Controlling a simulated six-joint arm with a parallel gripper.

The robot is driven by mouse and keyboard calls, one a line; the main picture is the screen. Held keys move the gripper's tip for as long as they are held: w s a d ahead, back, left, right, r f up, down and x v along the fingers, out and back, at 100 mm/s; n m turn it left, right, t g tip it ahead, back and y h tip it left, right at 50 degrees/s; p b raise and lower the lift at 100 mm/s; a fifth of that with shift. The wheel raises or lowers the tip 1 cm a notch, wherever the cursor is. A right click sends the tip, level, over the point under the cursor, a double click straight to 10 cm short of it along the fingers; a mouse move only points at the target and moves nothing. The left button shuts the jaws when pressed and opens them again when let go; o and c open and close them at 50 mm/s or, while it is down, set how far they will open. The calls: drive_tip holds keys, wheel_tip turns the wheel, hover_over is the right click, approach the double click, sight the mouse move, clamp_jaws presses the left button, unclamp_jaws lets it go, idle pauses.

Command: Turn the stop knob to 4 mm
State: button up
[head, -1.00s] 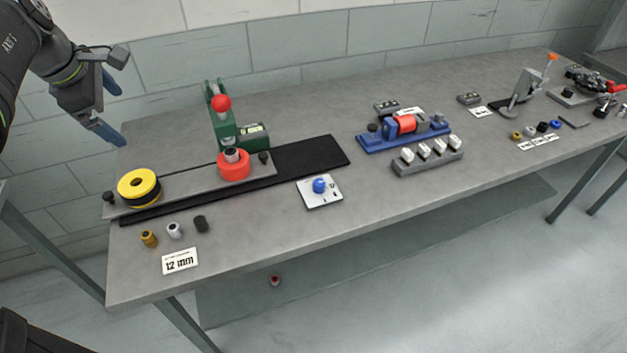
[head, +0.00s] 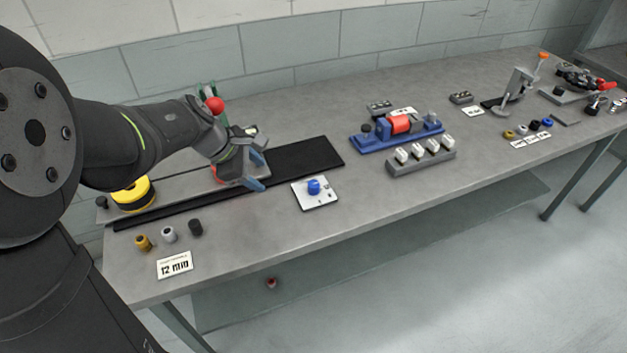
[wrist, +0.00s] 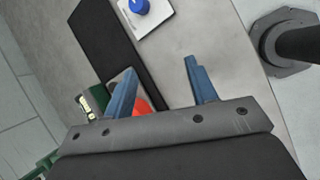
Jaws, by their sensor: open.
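The blue stop knob (head: 314,186) stands on a small white plate (head: 325,203) with dark marks too small to read, on the bench in front of the black strip. In the wrist view the knob (wrist: 139,6) and its plate (wrist: 150,28) are at the top edge, beyond the fingertips. My gripper (head: 262,165) is open and empty, above the red-orange ring, to the left of the knob and apart from it. Its blue fingers (wrist: 160,65) are well spread in the wrist view. The fingers and wrist hide most of the ring and green press.
A red ball handle (head: 214,104) rises close behind my wrist. A yellow and black roll (head: 133,194), several small bushings and a "12 mm" card (head: 174,264) lie at the left. A blue fixture (head: 398,133) and a grey block (head: 421,163) stand right of the knob.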

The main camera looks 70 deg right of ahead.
drive_tip(key=s+d+r+m+t, duration=0.1)
drive_tip(key=s+d+r+m, duration=0.1)
drive_tip(key=s+d, duration=0.35)
drive_tip(key=m+t+y, duration=0.2)
drive_tip(key=m+y, duration=0.3)
approach(314, 183)
wheel_tip(314, 183, down, 9)
drive_tip(key=shift+s+a+r, duration=0.1)
drive_tip(key=shift+s, duration=0.05)
idle(0.3)
drive_tip(key=c, duration=1)
